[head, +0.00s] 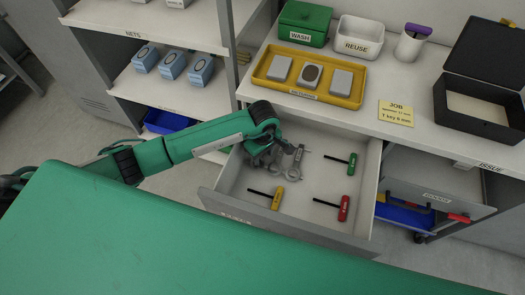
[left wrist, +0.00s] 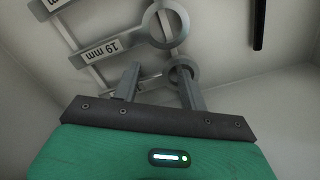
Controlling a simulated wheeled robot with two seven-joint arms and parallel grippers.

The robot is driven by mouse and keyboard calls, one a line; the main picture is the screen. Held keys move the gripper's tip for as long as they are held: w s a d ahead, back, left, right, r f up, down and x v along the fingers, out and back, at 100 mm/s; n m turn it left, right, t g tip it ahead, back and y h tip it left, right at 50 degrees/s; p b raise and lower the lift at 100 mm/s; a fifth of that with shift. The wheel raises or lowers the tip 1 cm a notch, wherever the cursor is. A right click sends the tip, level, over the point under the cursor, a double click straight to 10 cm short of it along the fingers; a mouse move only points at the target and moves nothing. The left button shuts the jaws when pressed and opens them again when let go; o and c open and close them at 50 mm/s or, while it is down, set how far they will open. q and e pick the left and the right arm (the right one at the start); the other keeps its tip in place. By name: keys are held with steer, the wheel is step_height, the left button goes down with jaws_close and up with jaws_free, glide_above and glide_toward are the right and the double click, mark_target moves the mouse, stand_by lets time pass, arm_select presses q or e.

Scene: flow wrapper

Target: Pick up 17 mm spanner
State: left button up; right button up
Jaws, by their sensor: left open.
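Several grey spanners (head: 293,172) lie in the open drawer, partly hidden by my left gripper (head: 262,158) above them. In the left wrist view, one spanner (left wrist: 100,50) has a label reading 19 mm. Nearer my left gripper (left wrist: 158,78), another spanner's ring end (left wrist: 181,72) shows by the right finger, its handle running left across the gap between the open fingers. Its label is out of sight, so I cannot read its size or tell whether the fingers touch it. No 17 mm label is readable. My right gripper is not in view.
The drawer (head: 376,190) also holds a green T key (head: 351,164), a red T key (head: 343,208) and a yellow T key (head: 277,199). The drawer walls surround the gripper. A yellow tray (head: 345,101), a job card (head: 396,113) and an open black case (head: 480,133) stand on the counter above.

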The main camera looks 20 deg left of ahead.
arm_select(q)
jaws_close()
stand_by(0.5)
